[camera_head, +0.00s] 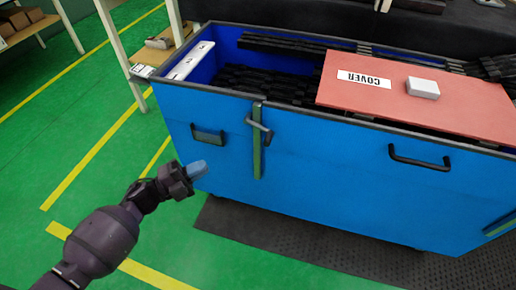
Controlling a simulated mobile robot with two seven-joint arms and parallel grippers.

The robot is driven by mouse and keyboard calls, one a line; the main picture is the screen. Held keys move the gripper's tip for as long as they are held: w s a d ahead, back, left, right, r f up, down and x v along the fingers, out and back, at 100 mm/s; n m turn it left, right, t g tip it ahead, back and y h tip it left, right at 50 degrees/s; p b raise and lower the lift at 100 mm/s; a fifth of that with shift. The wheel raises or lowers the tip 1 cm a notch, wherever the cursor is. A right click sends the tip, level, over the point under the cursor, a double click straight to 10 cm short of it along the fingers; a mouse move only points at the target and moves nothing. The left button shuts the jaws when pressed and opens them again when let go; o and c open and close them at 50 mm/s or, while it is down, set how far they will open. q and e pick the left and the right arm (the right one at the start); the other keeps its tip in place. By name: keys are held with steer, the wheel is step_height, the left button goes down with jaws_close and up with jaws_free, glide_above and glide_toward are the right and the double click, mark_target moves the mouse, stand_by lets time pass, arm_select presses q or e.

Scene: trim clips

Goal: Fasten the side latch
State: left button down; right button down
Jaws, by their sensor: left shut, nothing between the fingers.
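A side latch (258,128) sits on the front wall of a blue bin (330,175), near its left end. It has a dark bar or loop near the top, crossing a vertical greenish strip that runs down from the rim. I cannot tell whether the loop is hooked. My left gripper (196,170) is shut and empty, in front of the bin's lower left part. In the picture it is left of and below the latch, apart from it. My right gripper is not in view.
A red board marked COVER (450,105) lies over the bin's right part, with a white block (423,88) on it. Black trim pieces (265,83) fill the bin. A black handle (418,160) is on the front. A shelf stands behind left. Green floor at left is free.

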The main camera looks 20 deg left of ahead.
arm_select(q)
steer(key=w+d+r+m+g+h+b, duration=0.1)
steer(key=w+d+m+g+h+b, duration=0.1)
steer(key=w+d, duration=0.7)
steer(key=d+m, duration=0.1)
steer(key=d, duration=0.2)
steer(key=shift+r+g, duration=0.3)
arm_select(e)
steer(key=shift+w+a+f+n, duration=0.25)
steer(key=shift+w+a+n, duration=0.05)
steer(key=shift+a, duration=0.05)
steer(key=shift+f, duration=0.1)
